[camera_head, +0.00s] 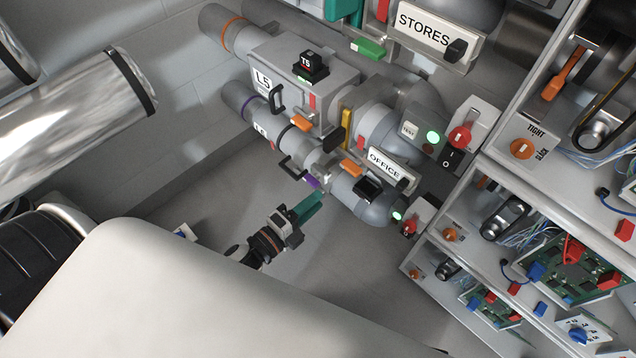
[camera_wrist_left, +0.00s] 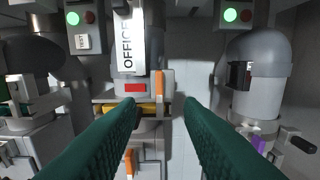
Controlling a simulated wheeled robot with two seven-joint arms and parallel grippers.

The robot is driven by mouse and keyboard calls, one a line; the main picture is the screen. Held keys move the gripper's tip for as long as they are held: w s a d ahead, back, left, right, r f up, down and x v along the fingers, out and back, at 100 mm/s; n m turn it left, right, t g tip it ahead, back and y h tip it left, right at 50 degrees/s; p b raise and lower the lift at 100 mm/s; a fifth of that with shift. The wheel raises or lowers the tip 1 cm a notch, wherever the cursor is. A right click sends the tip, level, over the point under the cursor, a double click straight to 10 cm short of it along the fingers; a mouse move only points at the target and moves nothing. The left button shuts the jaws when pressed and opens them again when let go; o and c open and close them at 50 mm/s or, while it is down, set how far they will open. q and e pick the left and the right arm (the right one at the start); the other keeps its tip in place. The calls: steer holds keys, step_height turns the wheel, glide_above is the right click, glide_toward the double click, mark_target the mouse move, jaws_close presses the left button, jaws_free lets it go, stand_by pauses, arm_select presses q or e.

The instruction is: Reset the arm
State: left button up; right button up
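My left gripper (camera_head: 306,208) is in the middle of the head view, its dark green fingers pointing up and to the right, just below the lower grey blower unit. In the left wrist view the two green fingers of that gripper (camera_wrist_left: 163,108) stand wide apart with nothing between them. The OFFICE sign (camera_wrist_left: 127,42) and a grey unit with orange levers show beyond the fingertips. My right gripper is in neither view.
Grey blower units (camera_head: 310,82) carry handles and orange levers; the OFFICE sign (camera_head: 387,166) and STORES sign (camera_head: 424,30) hang beside them. Shelves (camera_head: 525,235) with circuit boards and cables stand at the right. Grey floor (camera_head: 345,275) is clear below the gripper.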

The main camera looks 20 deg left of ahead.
arm_select(q)
steer(key=s+a+f+n+g+y, duration=0.2)
steer(key=f+n+g+y, duration=0.1)
steer(key=f+n, duration=0.4)
steer(key=s+a+f+n+g+y, duration=0.2)
steer(key=f+n+g+y, duration=0.15)
steer(key=f+n, duration=0.4)
steer(key=s+d+f+n+g, duration=0.2)
steer(key=s+f+n+g, duration=0.3)
steer(key=s+f+g, duration=0.45)
steer(key=s+a+p, duration=0.3)
steer(key=s+p, duration=1.3)
steer(key=s, duration=0.2)
steer(key=shift+s, duration=0.2)
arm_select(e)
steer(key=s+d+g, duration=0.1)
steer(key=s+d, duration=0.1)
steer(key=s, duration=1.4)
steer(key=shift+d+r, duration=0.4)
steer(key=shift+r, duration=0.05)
